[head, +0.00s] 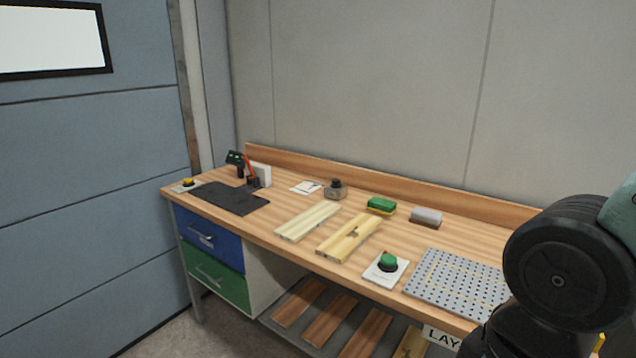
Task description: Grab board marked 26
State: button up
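Two pale wooden boards lie side by side on the workbench in the head view. The left board (307,221) is plain and lighter. The right board (338,245) is yellower and has a dark mark or notch near its middle. Several more boards lie on the low shelf under the bench, such as a reddish-brown board (333,320) and a yellowish board (411,343) partly hidden at the right. I cannot read the number 26 on any board. My arm fills the lower right corner, and my gripper is not in view.
Blue (209,236) and green (216,276) drawers are at the left. A wall stands behind.

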aim_at(295, 229)
jog(key=i+j, duration=1.65)
jog(key=j, duration=0.15)
jog(key=i+j+z, duration=0.1)
jog(key=z, duration=0.95)
jog(key=j+z, duration=0.25)
jog(key=j, duration=0.2)
jog(key=k+j+z, duration=0.25)
jog(key=j, duration=0.2)
jog(key=j+z, duration=0.25)
jog(key=j, duration=0.2)
jog(key=k+j+z, duration=0.2)
jog(key=j, duration=0.15)
jog(key=k+j, duration=0.15)
jog(key=j, duration=0.15)
jog(key=k+j, duration=0.1)
jog(key=j, duration=0.25)
jog(key=k+j, duration=0.15)
jog(key=j, duration=0.15)
